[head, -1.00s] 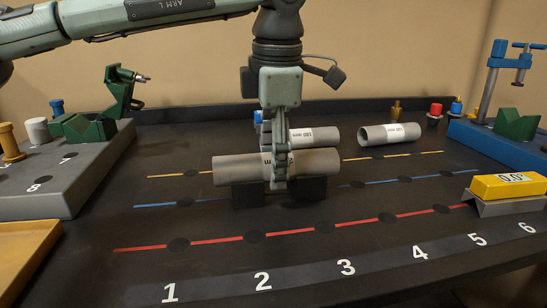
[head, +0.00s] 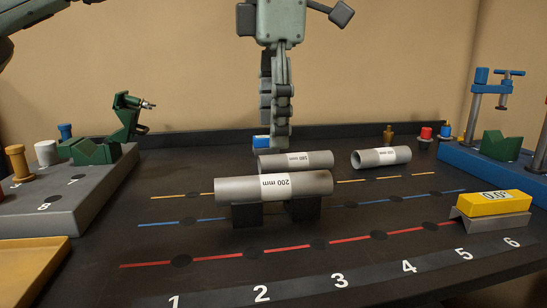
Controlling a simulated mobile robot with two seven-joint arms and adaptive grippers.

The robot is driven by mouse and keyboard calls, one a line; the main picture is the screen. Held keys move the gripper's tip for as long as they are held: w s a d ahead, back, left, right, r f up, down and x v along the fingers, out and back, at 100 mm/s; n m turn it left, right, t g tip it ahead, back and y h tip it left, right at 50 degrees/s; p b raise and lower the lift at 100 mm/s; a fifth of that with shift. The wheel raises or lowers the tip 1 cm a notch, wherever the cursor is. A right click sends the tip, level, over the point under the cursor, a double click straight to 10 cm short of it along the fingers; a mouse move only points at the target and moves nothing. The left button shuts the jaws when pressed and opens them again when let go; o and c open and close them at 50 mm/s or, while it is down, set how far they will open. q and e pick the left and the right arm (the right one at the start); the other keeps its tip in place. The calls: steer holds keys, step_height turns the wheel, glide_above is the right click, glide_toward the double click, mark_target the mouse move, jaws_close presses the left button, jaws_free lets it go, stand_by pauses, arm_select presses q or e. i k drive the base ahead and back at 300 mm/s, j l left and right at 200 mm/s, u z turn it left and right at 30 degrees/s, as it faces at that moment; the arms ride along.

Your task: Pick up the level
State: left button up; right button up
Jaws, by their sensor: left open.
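The level (head: 494,203) is a yellow block with a small white readout. It rests on a grey angled holder (head: 490,222) at the right of the table, near the numbers 5 and 6. My left gripper (head: 280,142) points down, open and empty. It is above and behind the 200 mm pipe (head: 235,190), apart from it and well to the left of the level. That pipe lies across two black supports (head: 305,210). My right gripper is not in view.
Two shorter grey pipes (head: 275,165) (head: 367,159) lie behind the long pipe. A blue station with a clamp (head: 482,155) stands behind the level. A grey block with a green vise (head: 97,150) is at the left. The front strip is numbered and clear.

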mark_target(480, 212)
steer(key=k, duration=1.4)
